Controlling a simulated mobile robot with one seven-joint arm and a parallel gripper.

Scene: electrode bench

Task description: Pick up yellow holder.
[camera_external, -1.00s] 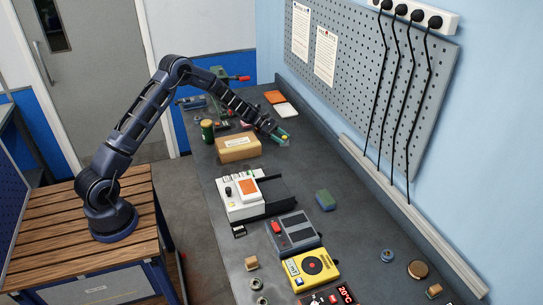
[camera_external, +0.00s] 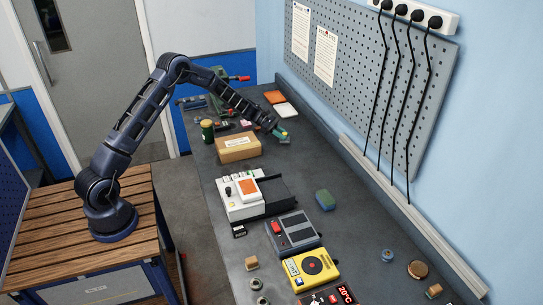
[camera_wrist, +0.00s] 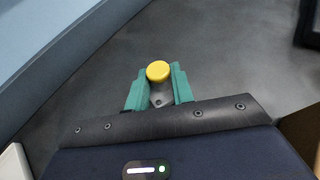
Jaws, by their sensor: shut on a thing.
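The yellow holder (camera_wrist: 158,72) shows its round yellow top in the wrist view, with a grey part below it. It sits between the two green fingers of my gripper (camera_wrist: 158,90), which are shut on it. In the external view my gripper (camera_external: 280,133) is over the far part of the bench, right of the cardboard box. There the holder is a small yellow spot at the fingertips, and I cannot tell whether it touches the bench.
The cardboard box (camera_external: 238,148) stands left of my gripper. White (camera_external: 286,110) and orange (camera_external: 274,97) flat items lie behind it. A white instrument (camera_external: 240,200) and a green-blue block (camera_external: 325,200) are nearer. Bare bench (camera_external: 300,170) lies between.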

